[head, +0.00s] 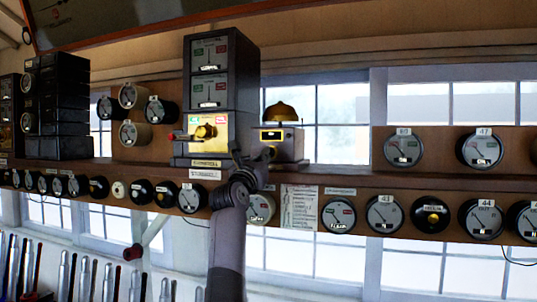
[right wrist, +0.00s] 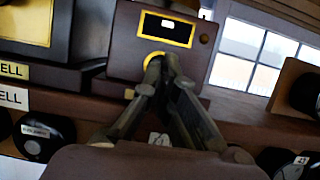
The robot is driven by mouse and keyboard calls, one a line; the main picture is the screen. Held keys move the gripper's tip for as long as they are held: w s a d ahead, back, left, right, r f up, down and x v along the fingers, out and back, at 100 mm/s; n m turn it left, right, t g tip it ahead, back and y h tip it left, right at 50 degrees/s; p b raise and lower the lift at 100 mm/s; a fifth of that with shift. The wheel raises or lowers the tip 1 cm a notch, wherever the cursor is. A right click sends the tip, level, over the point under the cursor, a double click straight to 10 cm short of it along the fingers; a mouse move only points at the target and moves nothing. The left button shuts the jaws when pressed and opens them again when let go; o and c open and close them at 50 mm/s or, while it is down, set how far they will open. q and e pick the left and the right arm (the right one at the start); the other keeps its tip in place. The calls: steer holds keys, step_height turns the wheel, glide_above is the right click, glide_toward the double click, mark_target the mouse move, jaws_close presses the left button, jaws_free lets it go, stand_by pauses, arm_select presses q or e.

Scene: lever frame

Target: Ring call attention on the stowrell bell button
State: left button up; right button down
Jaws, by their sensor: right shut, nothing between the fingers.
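The bell unit is a brown wooden box (head: 290,146) with a brass dome bell (head: 281,112) on top, right of the tall black instrument labelled Stowrell (head: 206,163). In the right wrist view the box front (right wrist: 125,40) has a yellow-framed window (right wrist: 167,28) and, below it, a round yellow-ringed button (right wrist: 143,66). My right gripper (head: 263,157) is shut and empty in front of the box. In the right wrist view its fingertips (right wrist: 158,62) overlap the button and partly hide it; I cannot tell whether they touch it. My left gripper is out of view.
The tall black instrument (head: 245,85) stands close left of the bell box. A wooden shelf (head: 330,178) runs below, with several round dials and plungers on its front. Lever handles (head: 90,280) stand at lower left. Windows lie behind.

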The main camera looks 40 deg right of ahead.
steer(key=shift+d, duration=0.15)
steer(key=shift+s+a, duration=0.1)
steer(key=shift+a, duration=0.2)
stand_by(0.6)
steer(key=a, duration=0.1)
steer(key=s+a+b, duration=0.1)
steer(key=a, duration=0.1)
steer(key=s+a+b, duration=0.1)
steer(key=shift+s+a, duration=0.15)
stand_by(0.3)
